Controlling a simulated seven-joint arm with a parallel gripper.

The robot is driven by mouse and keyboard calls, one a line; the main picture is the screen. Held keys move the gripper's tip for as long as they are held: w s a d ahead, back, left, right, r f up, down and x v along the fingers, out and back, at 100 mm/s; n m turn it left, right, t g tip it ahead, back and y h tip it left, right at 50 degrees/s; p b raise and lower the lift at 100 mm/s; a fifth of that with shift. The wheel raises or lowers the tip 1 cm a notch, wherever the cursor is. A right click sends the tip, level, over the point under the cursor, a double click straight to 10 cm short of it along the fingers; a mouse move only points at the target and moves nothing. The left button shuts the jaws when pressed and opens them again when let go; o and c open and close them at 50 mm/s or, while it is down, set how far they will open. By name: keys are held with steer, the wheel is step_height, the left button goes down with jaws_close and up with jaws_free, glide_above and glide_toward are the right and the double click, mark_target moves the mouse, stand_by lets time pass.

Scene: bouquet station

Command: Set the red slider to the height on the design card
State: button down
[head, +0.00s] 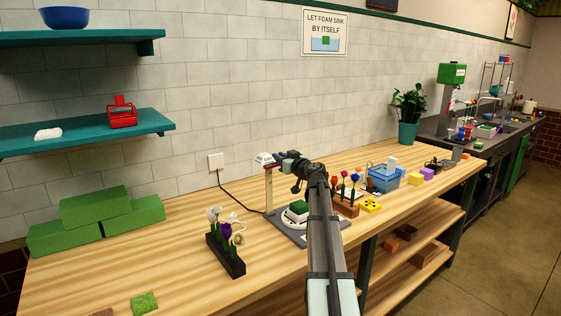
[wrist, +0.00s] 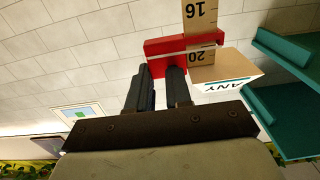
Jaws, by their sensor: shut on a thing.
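The red slider (wrist: 165,48) sits on the wooden ruler post (wrist: 201,22) in the wrist view, which looks upside down. Its bar crosses the ruler between the marks 16 and 20, close to 20. My gripper (wrist: 160,73) is shut on the slider's block, one dark finger on each side. In the head view the post (head: 269,192) stands on a grey base beside my gripper (head: 287,160); my arm hides part of the station. I cannot make out a design height.
A dark flower rack (head: 226,256) stands front left of the post. Green foam bricks (head: 95,212) lie at left. Teal shelves (head: 85,132) hang above the table.

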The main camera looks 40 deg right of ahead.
steer(key=c, duration=1.4)
jaws_free()
steer(key=shift+r, duration=0.4)
steer(key=shift+o, duration=0.4)
steer(key=shift+f, duration=0.1)
steer(key=s, duration=1.3)
steer(key=shift+s, duration=0.4)
